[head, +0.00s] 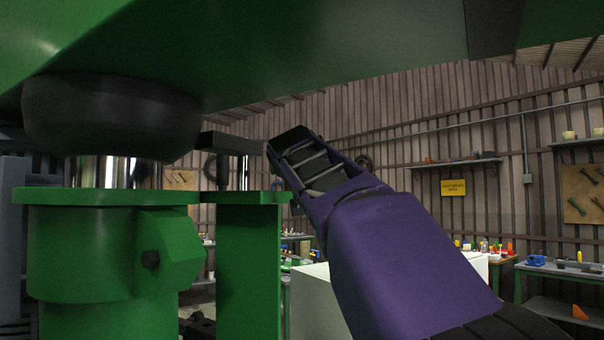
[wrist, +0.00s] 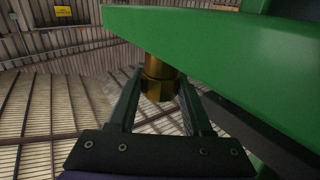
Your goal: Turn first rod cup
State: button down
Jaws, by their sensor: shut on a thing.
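The rod cup (wrist: 159,90) is a brass-coloured, short cylinder with a wider rim at its end. In the wrist view it projects from the lower side of a green machine part (wrist: 215,38). My gripper (wrist: 160,77) has one dark finger on each side of the cup and is shut on it near the fingertips. The cup is still at the green part, and its inner end is hidden behind that part. In the head view I cannot make out the cup, and the gripper's hold on it cannot be seen there.
A large green beam (head: 300,65) spans the top of the head view, close above my purple arm. A green cylinder column (head: 85,260) and a green upright (head: 250,265) stand at left. Workbenches with small parts (head: 555,268) and wall shelves (head: 460,162) are at right.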

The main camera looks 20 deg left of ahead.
jog(key=shift+m+h, duration=0.4)
jog(key=shift+h, duration=0.2)
jog(key=shift+c, duration=1.6)
grip_release()
jog(key=shift+s+d, duration=0.1)
